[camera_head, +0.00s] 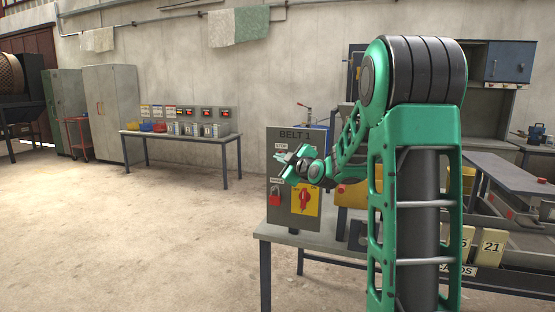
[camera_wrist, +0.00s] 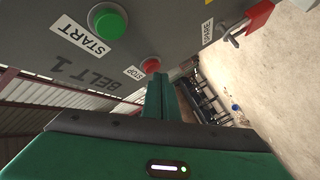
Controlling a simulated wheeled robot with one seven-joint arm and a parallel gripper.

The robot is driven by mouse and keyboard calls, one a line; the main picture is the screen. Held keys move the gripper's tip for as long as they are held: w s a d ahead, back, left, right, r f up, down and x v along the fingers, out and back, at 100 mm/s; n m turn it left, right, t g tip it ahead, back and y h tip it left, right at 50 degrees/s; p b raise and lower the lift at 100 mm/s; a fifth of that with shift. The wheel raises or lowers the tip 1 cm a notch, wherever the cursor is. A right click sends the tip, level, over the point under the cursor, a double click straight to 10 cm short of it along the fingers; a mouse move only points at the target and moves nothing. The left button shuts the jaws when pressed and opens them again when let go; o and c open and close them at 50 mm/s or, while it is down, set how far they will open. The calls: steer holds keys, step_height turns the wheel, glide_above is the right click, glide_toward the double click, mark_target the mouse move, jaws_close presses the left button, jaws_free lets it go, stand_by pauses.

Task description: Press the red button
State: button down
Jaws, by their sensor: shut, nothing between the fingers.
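The red button (camera_wrist: 151,65) sits on a grey control panel (camera_head: 283,138) marked BELT 1, beside a STOP label in the wrist view. My gripper (camera_wrist: 159,77) is shut and empty. Its fingertips overlap the lower right edge of the red button in the wrist view; I cannot tell whether they touch it. A larger green button (camera_wrist: 108,22) with a START label is to its left in that view. In the head view my gripper (camera_head: 286,163) is in front of the panel and hides part of its face, and I cannot make out the red button there.
Lower on the panel are a red padlock (camera_head: 275,199) and a red rotary switch (camera_head: 305,201) on a yellow plate. The panel stands on a grey table (camera_head: 285,235). A bench (camera_head: 183,135) with several devices stands by the back wall. The floor at left is clear.

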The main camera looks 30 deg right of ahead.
steer(key=shift+w+d, duration=0.25)
steer(key=shift+d, duration=0.05)
stand_by(0.5)
steer(key=shift+s+a, duration=0.1)
stand_by(0.4)
steer(key=shift+s+a, duration=0.45)
steer(key=shift+a, duration=0.15)
steer(key=s+a, duration=0.1)
steer(key=a, duration=0.1)
steer(key=s+a, duration=0.2)
stand_by(0.5)
stand_by(0.6)
